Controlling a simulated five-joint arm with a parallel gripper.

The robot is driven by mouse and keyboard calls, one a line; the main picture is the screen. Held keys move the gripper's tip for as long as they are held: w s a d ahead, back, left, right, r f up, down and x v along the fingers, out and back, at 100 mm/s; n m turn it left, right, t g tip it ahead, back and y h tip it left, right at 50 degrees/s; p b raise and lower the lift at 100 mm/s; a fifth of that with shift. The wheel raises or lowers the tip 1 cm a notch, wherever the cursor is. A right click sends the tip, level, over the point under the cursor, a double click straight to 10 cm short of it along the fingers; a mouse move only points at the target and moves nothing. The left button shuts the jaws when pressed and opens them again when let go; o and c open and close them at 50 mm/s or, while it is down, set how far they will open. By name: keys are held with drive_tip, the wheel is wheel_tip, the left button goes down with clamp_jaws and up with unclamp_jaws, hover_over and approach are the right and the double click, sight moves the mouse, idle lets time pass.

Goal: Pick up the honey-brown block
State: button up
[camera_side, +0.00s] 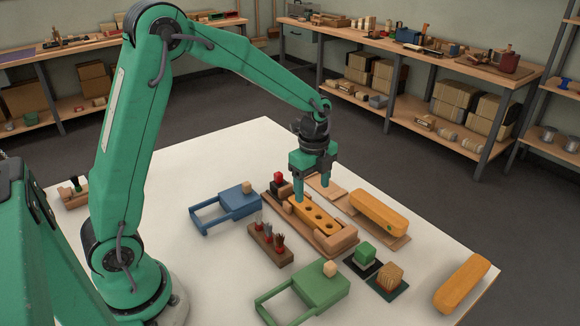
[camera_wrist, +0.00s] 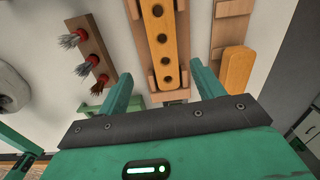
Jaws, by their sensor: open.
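A honey-brown block with a row of holes (camera_side: 316,218) lies in a wooden fixture (camera_side: 345,239). In the wrist view this holed block (camera_wrist: 164,49) runs away from me between my fingers. In the wrist view my gripper (camera_wrist: 160,82) has a finger on each side and a gap to the block. Contact cannot be told. Two similar honey-brown blocks show: one (camera_side: 378,208) on a board to the right, another (camera_side: 461,284) at the table's right edge.
A dark wooden rack (camera_side: 270,244) with several bristle tufts stands left of the fixture. A blue clamp-like tool (camera_side: 232,204) and a green one (camera_side: 318,287) lie nearby. A green block (camera_side: 365,253) and a bristly tan block (camera_side: 390,276) sit on dark pads.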

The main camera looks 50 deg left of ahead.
sight(314, 213)
drive_tip(key=shift+w+f+m, duration=0.35)
drive_tip(key=shift+f+m, duration=0.05)
drive_tip(key=shift+f, duration=0.3)
drive_tip(key=shift+f, duration=0.1)
drive_tip(key=shift+w+f, duration=0.1)
drive_tip(key=shift+f, duration=3.7)
drive_tip(key=c, duration=1.1)
drive_tip(key=shift+r, duration=0.25)
wheel_tip(314, 213, up, 10)
drive_tip(key=shift+f, duration=0.15)
